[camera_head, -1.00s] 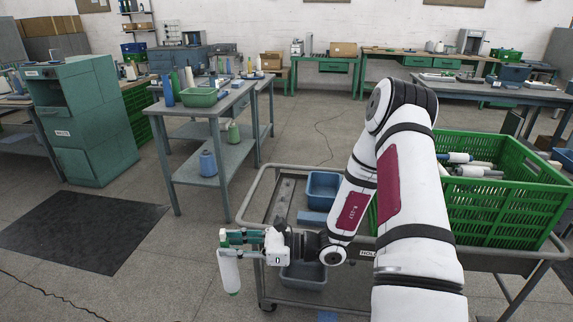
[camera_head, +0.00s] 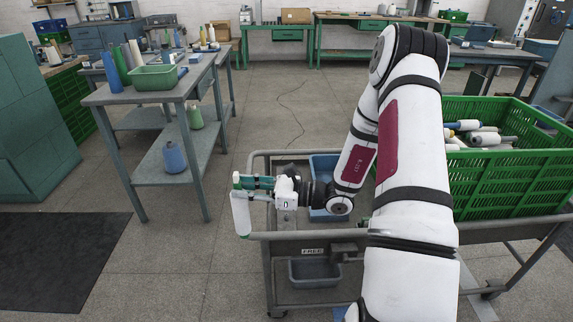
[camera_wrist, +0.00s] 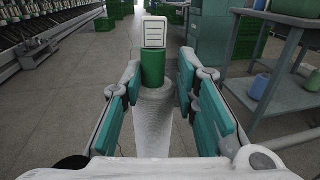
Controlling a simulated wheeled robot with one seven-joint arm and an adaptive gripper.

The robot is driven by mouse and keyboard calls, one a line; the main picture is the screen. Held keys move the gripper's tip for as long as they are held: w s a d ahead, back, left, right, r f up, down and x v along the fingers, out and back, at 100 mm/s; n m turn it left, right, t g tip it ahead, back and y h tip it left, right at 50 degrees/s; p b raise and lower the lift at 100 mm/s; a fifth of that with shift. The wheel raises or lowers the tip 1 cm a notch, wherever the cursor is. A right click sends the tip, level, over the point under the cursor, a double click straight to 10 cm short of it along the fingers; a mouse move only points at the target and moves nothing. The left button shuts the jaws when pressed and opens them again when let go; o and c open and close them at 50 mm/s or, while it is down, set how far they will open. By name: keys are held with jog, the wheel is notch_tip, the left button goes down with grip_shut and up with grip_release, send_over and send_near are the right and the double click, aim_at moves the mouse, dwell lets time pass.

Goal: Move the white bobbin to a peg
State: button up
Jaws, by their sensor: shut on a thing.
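My gripper (camera_head: 254,183) is shut on the white bobbin (camera_head: 241,214), which hangs upright below the fingers beside the cart, at the left of my arm. In the wrist view the bobbin's white body (camera_wrist: 153,110) stands between the two teal finger pads of the gripper (camera_wrist: 155,95). A green section (camera_wrist: 152,68) is at its top, with a white lined label (camera_wrist: 155,33) above it. No peg can be made out clearly in either view.
A grey cart (camera_head: 330,236) carries a green crate (camera_head: 500,183) with several bobbins. A two-level worktable (camera_head: 110,96) with a green tub (camera_head: 153,77) stands left. Machine rows (camera_wrist: 50,45) show at the wrist view's upper left. Open floor lies between worktable and cart.

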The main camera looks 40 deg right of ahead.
jog(key=w+d+f+m+t+h+b, duration=0.1)
jog(key=d+m+h+b, duration=0.1)
jog(key=d+b, duration=0.5)
jog(key=w+d+f+m+t+h+b, duration=0.2)
jog(key=d+h+b, duration=0.1)
jog(key=d+b, duration=0.5)
jog(key=d, duration=0.2)
jog(key=shift+w+d+t, duration=0.15)
jog(key=shift+d+t, duration=0.15)
jog(key=shift+d, duration=0.2)
dwell(0.6)
jog(key=shift+f+b, duration=1.35)
jog(key=shift+f, duration=1.45)
dwell(0.6)
jog(key=o, duration=1.1)
